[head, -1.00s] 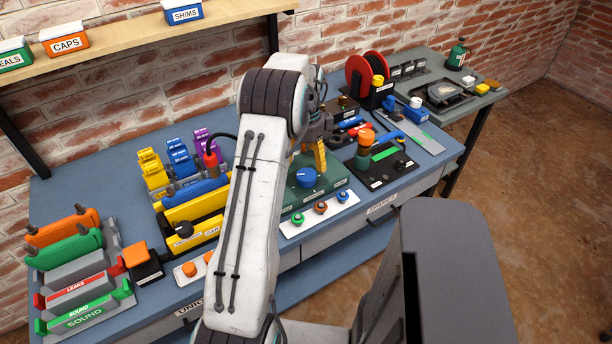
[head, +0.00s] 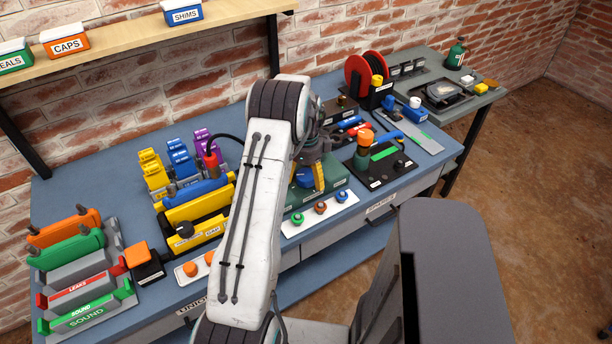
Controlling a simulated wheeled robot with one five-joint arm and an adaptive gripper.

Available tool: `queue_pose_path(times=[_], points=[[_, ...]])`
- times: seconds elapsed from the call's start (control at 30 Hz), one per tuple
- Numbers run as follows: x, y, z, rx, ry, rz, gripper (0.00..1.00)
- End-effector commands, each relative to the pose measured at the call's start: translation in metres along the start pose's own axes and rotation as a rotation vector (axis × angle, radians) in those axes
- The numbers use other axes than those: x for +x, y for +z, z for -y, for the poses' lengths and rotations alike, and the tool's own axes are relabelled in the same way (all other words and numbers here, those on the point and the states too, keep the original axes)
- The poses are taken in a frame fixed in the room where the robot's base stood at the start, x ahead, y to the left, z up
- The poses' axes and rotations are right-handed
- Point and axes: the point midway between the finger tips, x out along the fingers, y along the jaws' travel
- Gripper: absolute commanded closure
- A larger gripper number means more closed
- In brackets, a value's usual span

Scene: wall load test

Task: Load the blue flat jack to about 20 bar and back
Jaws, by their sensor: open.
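The blue flat jack (head: 203,188) lies along the yellow test frame (head: 200,212), left of my arm. A red coupler (head: 211,160) on a black hose stands at its right end. The hose runs behind my arm. A green block (head: 334,180) right of my arm carries a blue knob (head: 304,181). My gripper (head: 307,184) is open and points down at this knob, with its yellow fingers around it. My arm and fingers hide part of the knob; I cannot tell whether they touch it. No pressure reading is legible.
Orange and green jacks (head: 65,228) lie in racks at left. The shelf (head: 130,45) hangs above.

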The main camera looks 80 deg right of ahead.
Motion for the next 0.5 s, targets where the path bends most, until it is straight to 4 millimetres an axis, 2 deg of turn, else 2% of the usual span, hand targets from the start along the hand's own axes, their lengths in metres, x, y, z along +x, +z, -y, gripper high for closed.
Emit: queue_pose_path(times=[0.07,0.5], points=[[0.0,0.0,0.0,0.0,0.0,0.0,0.18],[-0.0003,0.0,0.0001,0.0,0.0,0.0,0.58]])
